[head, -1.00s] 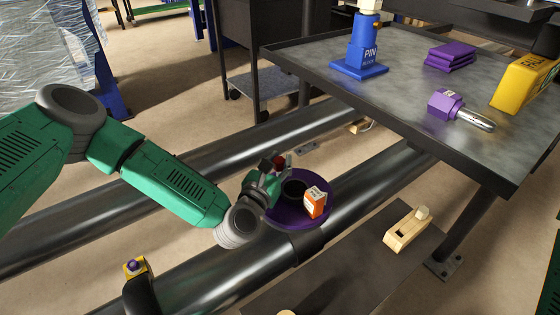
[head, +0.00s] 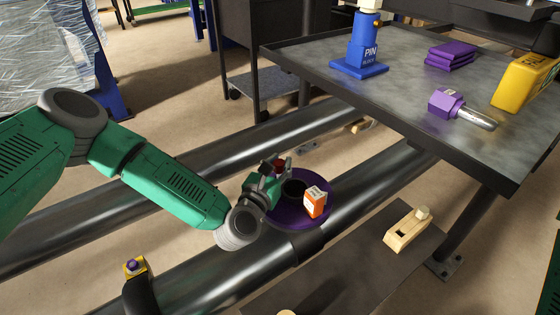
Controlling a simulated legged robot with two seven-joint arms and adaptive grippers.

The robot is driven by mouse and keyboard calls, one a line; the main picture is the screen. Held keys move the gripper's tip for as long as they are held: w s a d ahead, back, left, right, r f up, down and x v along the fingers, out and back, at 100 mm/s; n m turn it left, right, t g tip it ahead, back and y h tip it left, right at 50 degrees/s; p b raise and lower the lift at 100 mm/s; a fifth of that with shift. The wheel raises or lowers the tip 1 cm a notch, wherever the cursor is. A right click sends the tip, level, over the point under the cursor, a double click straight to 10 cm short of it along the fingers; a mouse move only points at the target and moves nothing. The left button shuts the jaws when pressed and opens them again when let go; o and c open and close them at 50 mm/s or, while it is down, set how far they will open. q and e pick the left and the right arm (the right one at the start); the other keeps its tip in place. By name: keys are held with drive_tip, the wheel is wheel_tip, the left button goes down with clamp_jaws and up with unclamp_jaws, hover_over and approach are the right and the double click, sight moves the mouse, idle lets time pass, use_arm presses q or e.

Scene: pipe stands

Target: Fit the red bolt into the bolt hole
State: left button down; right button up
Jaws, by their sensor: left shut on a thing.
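My left gripper (head: 275,172) is over the left rim of a round purple flange (head: 316,186) on a dark pipe. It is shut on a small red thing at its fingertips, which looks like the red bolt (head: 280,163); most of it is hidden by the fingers. The flange has a dark round opening (head: 293,190) in its middle and an orange block with a white label (head: 315,202) at its right. A bolt hole cannot be made out clearly at this size. My right gripper is not in view.
A grey metal table (head: 400,85) at the upper right holds a blue pin block (head: 360,50), purple plates (head: 451,56), a purple-headed metal pin (head: 462,109) and a yellow block (head: 525,82). A wooden block (head: 407,231) lies on a dark surface below. Another pipe (head: 190,165) runs behind.

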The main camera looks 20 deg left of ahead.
use_arm(q)
drive_tip(key=shift+f, duration=0.25)
drive_tip(key=shift+r, duration=0.1)
drive_tip(key=shift+r+p, duration=0.3)
drive_tip(key=shift+r, duration=0.15)
drive_tip(key=c, duration=1.3)
unclamp_jaws()
drive_tip(key=shift+s+a+p, duration=0.15)
drive_tip(key=shift+s+p, duration=0.1)
drive_tip(key=shift+s, duration=0.95)
drive_tip(key=shift+s+a+p, duration=0.15)
drive_tip(key=shift+s+p, duration=0.05)
drive_tip(key=shift+s, duration=1.1)
